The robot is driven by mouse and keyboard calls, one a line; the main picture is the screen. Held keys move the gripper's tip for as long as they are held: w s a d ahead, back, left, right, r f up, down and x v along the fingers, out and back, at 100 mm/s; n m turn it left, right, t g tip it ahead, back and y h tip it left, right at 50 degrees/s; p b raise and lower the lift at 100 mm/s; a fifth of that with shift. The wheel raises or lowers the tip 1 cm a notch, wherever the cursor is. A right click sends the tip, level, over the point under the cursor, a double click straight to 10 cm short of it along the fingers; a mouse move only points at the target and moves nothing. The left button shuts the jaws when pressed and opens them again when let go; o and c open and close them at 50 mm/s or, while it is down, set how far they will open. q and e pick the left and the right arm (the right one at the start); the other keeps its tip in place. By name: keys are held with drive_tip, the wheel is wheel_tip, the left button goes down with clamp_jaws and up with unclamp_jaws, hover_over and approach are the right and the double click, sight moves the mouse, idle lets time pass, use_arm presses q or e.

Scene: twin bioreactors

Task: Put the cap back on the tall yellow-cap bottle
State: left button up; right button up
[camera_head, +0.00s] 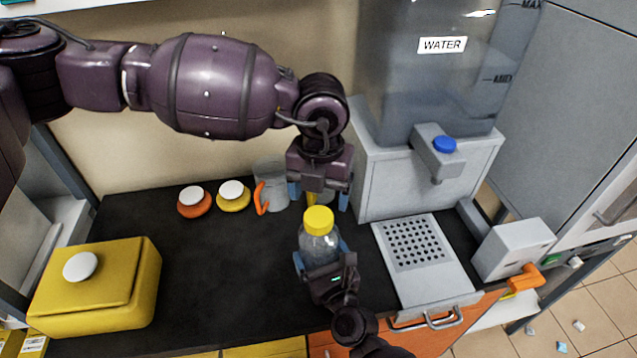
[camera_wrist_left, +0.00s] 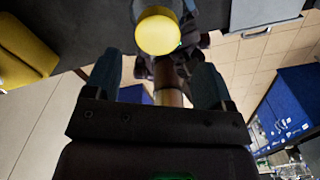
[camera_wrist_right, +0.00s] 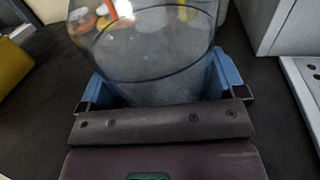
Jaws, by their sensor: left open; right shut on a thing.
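The tall clear bottle (camera_head: 320,246) stands near the front of the dark counter, with its yellow cap (camera_head: 318,220) sitting on top. I cannot tell whether the cap is fully seated. My right gripper (camera_head: 322,262) is shut around the bottle's body; the bottle (camera_wrist_right: 145,45) also shows between the fingers in the right wrist view. My left gripper (camera_head: 319,196) is open, pointing down just behind and above the cap, apart from it. In the left wrist view the cap (camera_wrist_left: 158,31) lies beyond the open fingers.
A grey water dispenser (camera_head: 385,180) with a perforated tray (camera_head: 430,275) stands to the right. A yellow box (camera_head: 110,300) is at the left. Orange (camera_head: 195,206) and yellow (camera_head: 233,201) round items with white tops and a clear jug (camera_head: 270,180) are at the back.

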sight(318, 216)
use_arm(q)
drive_tip(key=n, duration=0.5)
drive_tip(key=shift+a+r+n, duration=0.1)
drive_tip(key=shift+r+n, duration=0.3)
drive_tip(key=n, duration=0.4)
drive_tip(key=shift+w+r, duration=0.1)
drive_tip(key=shift+r, duration=0.15)
drive_tip(key=shift+f, duration=4)
